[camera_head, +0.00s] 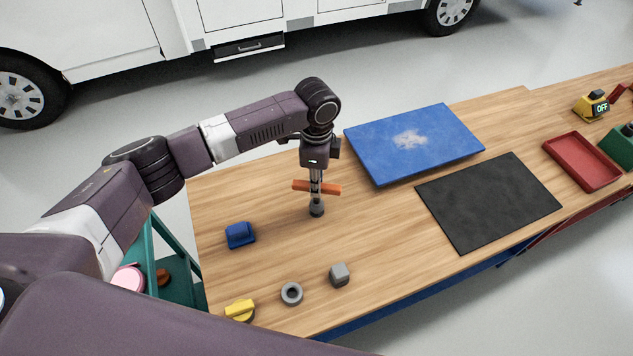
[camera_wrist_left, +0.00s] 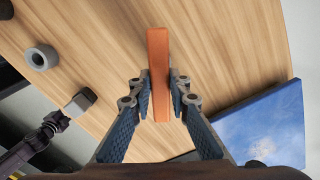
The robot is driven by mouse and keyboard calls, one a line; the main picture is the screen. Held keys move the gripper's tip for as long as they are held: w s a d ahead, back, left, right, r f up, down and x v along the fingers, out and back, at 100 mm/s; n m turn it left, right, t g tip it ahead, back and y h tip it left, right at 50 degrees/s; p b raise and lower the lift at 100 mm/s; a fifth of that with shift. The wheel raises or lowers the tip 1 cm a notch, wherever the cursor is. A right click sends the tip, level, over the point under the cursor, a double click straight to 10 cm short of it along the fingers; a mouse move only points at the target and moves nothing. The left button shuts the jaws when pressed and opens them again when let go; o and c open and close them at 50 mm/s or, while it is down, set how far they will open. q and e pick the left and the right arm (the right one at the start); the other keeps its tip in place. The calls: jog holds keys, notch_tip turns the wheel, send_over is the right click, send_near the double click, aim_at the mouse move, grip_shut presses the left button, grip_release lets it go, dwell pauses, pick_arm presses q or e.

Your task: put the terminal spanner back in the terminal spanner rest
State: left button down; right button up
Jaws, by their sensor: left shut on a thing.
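The terminal spanner (camera_head: 331,189) shows as an orange crossbar in the head view. It also shows in the wrist view (camera_wrist_left: 158,55), upright in the picture between the fingers. My left gripper (camera_head: 315,180) points down and is shut on this bar. Below the bar is a dark grey round piece (camera_head: 317,210), at or just above the table. I cannot tell whether it is the spanner's lower end or a separate stand. No thing is clearly recognisable as the spanner rest. At the wrist view's lower left, a dark arm end (camera_wrist_left: 52,127) looks like my right gripper; its jaws are unclear.
The wooden table (camera_head: 230,205) bears a blue block (camera_head: 240,235), grey ring (camera_head: 283,295), grey cube (camera_head: 340,275) and yellow piece (camera_head: 240,310) at left. A blue panel (camera_head: 440,145), black mat (camera_head: 490,200) and red tray (camera_head: 561,152) lie right. Bare wood surrounds the gripper.

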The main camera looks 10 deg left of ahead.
pick_arm(q)
jog(key=shift+f, duration=0.25)
jog(key=shift+f+b, duration=0.5)
jog(key=shift+f, duration=0.4)
jog(key=c, duration=1.7)
grip_release()
jog(key=shift+r, duration=0.1)
jog(key=shift+c, duration=0.2)
notch_tip(320, 180, up, 12)
